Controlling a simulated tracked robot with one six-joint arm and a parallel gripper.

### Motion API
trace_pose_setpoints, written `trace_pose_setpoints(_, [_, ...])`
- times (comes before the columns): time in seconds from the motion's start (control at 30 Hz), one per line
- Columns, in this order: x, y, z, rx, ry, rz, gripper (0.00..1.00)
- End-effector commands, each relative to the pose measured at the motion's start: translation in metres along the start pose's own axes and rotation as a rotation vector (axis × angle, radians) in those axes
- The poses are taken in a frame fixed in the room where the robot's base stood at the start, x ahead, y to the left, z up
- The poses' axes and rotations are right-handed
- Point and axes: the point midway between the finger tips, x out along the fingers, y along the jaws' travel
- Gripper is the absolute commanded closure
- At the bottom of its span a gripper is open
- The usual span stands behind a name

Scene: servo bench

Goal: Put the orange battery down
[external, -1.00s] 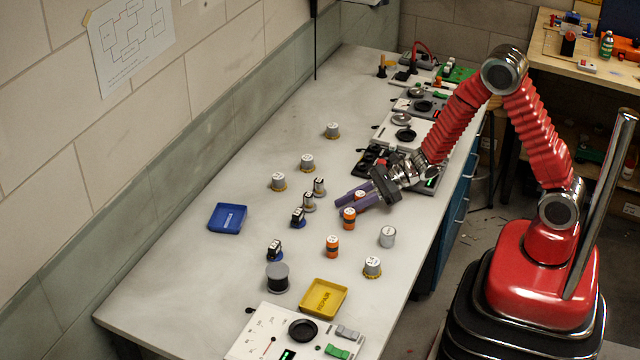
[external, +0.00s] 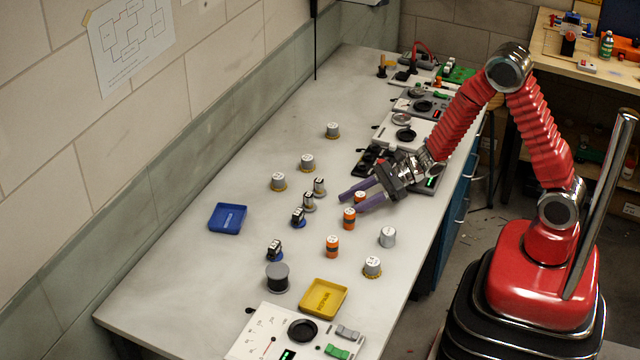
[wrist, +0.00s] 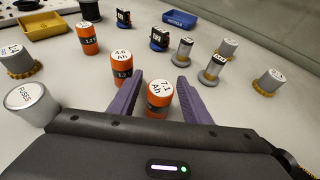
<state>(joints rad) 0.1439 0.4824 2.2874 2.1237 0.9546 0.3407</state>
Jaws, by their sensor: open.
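An orange battery marked 7.1 Ah (wrist: 158,95) stands upright on the bench between the purple fingers of my gripper (wrist: 160,82). A gap shows on each side of it, so the fingers are open and apart from it. In the external view this battery (external: 360,196) is partly hidden by a finger of my gripper (external: 352,203). A second orange battery marked 4.6 Ah (wrist: 122,70) stands just beyond the left finger, close to it; it also shows in the external view (external: 349,218). A third orange battery (external: 332,246) stands farther off.
Silver capped cylinders (external: 387,237) stand nearby, one left of my gripper. Small black-topped parts (external: 298,217) stand beyond the fingertips. A yellow tray (external: 345,301) and a blue tray (external: 212,222) lie farther off. Instrument panels (external: 385,133) line the right edge. Bare bench lies toward the wall.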

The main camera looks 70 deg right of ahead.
Motion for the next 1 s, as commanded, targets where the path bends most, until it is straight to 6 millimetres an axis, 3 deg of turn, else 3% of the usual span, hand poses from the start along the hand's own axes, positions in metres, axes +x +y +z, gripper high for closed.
trace_pose_setpoints(0.6, [-0.093, -0.001, 0.0, 0.0, -0.001, -0.004, 0.56])
trace_pose_setpoints(1.0, [-0.103, 0.0, 0.0, 0.0, 0.0, 0.0, 0.56])
